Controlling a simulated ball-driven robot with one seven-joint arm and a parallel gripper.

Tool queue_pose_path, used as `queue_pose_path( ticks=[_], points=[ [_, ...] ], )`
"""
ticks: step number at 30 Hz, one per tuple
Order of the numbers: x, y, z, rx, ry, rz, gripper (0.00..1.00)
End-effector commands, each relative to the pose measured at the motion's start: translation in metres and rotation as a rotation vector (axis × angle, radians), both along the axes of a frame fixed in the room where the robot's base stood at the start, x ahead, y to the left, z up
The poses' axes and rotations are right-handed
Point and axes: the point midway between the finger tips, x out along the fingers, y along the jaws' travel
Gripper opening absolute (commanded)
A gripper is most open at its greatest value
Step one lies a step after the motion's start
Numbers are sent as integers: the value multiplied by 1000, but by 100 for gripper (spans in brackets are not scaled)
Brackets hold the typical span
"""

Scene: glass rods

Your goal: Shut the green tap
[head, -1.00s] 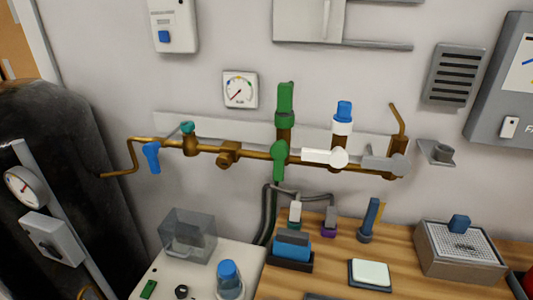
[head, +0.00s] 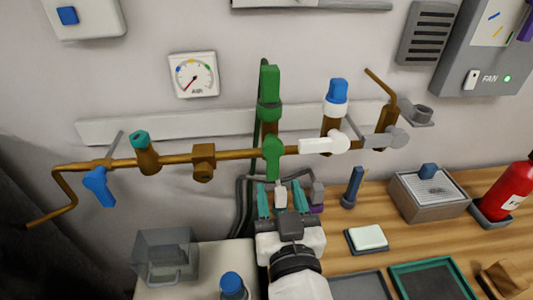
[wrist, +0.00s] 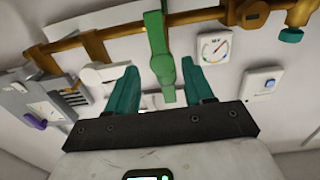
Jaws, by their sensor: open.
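The green tap's lever (head: 272,157) hangs straight down, crosswise to the brown pipe (head: 235,155). Its green outlet (head: 269,88) stands above the pipe. My gripper (head: 281,194) is open and empty, just below the lever's lower end in the head view, its two teal fingers pointing up toward the pipe. In the wrist view the green lever (wrist: 163,62) shows between the two open fingers (wrist: 161,90), with its end near the gap; I cannot tell whether they touch it.
On the same pipe, a white lever (head: 318,145) and a grey lever (head: 380,140) lie along it close to the right, and a blue lever (head: 99,187) hangs at left. A gauge (head: 194,75) is on the wall. The wooden bench (head: 420,230) holds boxes and trays below.

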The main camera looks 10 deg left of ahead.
Motion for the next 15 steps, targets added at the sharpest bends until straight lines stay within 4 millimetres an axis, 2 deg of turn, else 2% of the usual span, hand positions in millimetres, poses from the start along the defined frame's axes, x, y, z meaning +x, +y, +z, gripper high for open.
queue_pose_path(
  ticks=[9,15],
  points=[
    [56,15,3,0,2,-3,52],
    [81,22,1,-1,2,-2,52]
  ],
)
